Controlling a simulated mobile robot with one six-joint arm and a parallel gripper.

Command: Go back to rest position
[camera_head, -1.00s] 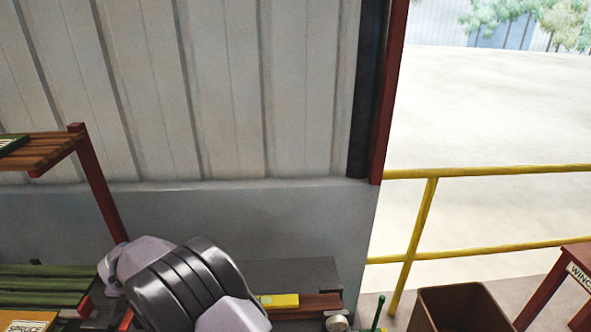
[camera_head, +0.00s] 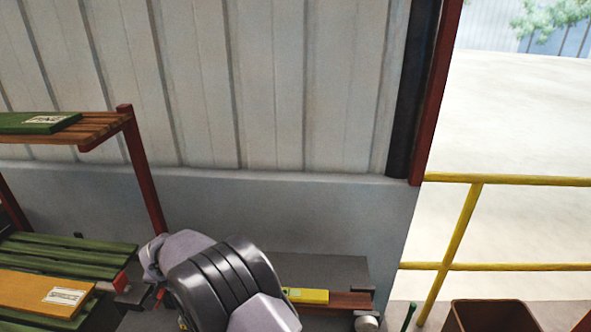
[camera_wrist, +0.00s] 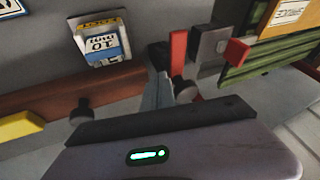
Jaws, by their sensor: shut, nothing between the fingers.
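My gripper (camera_wrist: 157,78) shows in the wrist view as narrow grey fingers beyond the dark edge of my wrist housing. The fingers are together with nothing held between them. They point toward the grey wall and a reddish-brown rail, apart from the shelf items as far as I can tell. In the head view my arm's grey and black links fill the lower middle, and the gripper itself is hidden.
Green slats and a board marked SPRUCE (camera_head: 50,291) lie at the left, below a red-framed shelf (camera_head: 104,128). A yellow block (camera_head: 306,295) sits right of my arm. A brown bin (camera_head: 495,315) and yellow railing (camera_head: 500,266) stand at the right.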

